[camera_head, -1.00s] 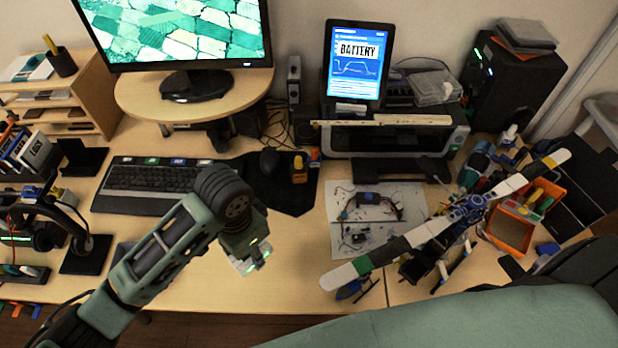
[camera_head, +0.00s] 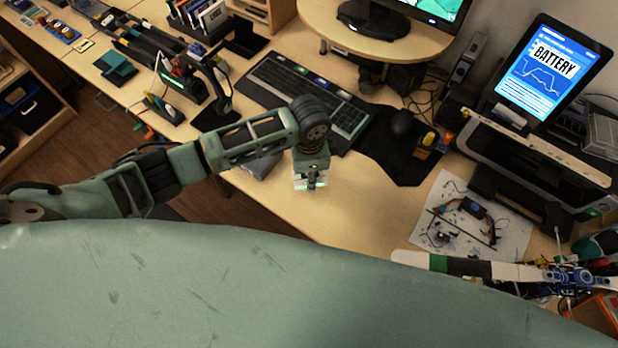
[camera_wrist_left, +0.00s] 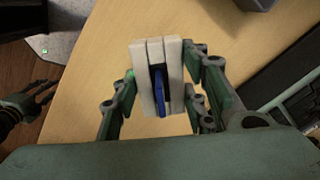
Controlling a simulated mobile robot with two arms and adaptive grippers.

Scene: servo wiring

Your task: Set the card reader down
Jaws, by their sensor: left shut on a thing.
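My left gripper (camera_head: 311,184) is shut on the card reader. It is over the bare front part of the desk, in front of the keyboard. In the left wrist view the card reader (camera_wrist_left: 154,52) is a white, slotted block between the fingers of my left gripper (camera_wrist_left: 160,95). A blue piece (camera_wrist_left: 160,98) stands in its slot. In the head view the gripper mostly hides the reader. I cannot tell whether the reader touches the desk. What looks like my right gripper (camera_wrist_left: 27,101) shows dark at the left wrist view's left edge, over the floor.
The desk (camera_head: 350,215) is clear around and right of the gripper. The keyboard (camera_head: 300,98) and mouse mat (camera_head: 395,155) lie behind it. A grey box (camera_head: 262,165) sits just left. A paper with parts (camera_head: 470,222) and a propeller (camera_head: 445,264) are right.

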